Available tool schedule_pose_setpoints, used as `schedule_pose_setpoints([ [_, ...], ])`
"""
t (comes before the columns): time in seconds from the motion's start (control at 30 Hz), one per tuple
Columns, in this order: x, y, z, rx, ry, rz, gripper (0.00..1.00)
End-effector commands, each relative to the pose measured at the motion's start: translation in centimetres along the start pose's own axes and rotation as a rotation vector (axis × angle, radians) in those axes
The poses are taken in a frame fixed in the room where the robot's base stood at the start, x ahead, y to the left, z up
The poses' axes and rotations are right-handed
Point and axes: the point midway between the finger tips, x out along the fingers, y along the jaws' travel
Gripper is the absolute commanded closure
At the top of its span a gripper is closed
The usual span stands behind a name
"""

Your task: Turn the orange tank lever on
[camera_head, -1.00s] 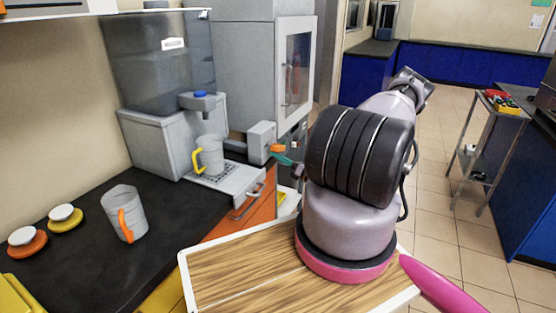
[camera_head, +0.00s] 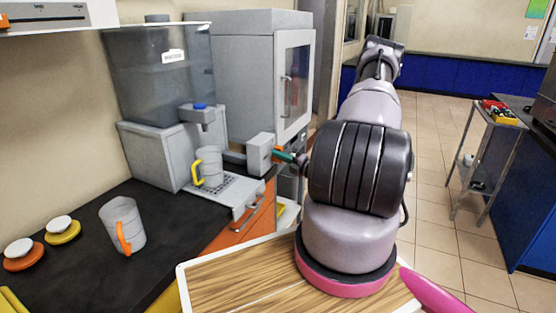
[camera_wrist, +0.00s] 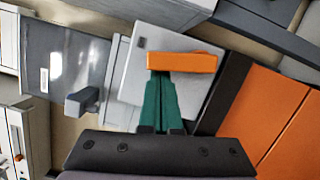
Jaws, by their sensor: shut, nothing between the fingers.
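The orange lever (camera_wrist: 195,63) sits across the face of a light grey box (camera_wrist: 133,85) in the wrist view. In the head view the grey box (camera_head: 258,155) stands at the right end of the counter, and only a small bit of orange shows at its right side. My gripper (camera_wrist: 160,78) has green fingers, shut and empty. In the wrist view its tips overlap the lever's left end from below. I cannot tell whether they touch it. In the head view the green fingers show just right of the box, and my arm hides the rest.
A clear tank (camera_head: 160,72) with a blue-topped tap stands left of the box, a jug (camera_head: 210,167) with a yellow handle under it. Another jug (camera_head: 123,226) with an orange handle and two round lids stand on the dark counter. A tall grey cabinet (camera_head: 250,70) stands behind. Open floor lies right.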

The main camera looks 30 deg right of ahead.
Motion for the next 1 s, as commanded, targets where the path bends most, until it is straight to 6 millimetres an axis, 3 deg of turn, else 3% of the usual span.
schedule_pose_setpoints([
  [1.0,0.23,0.43,0.98,-0.004,0.001,0.000,1.00],
])
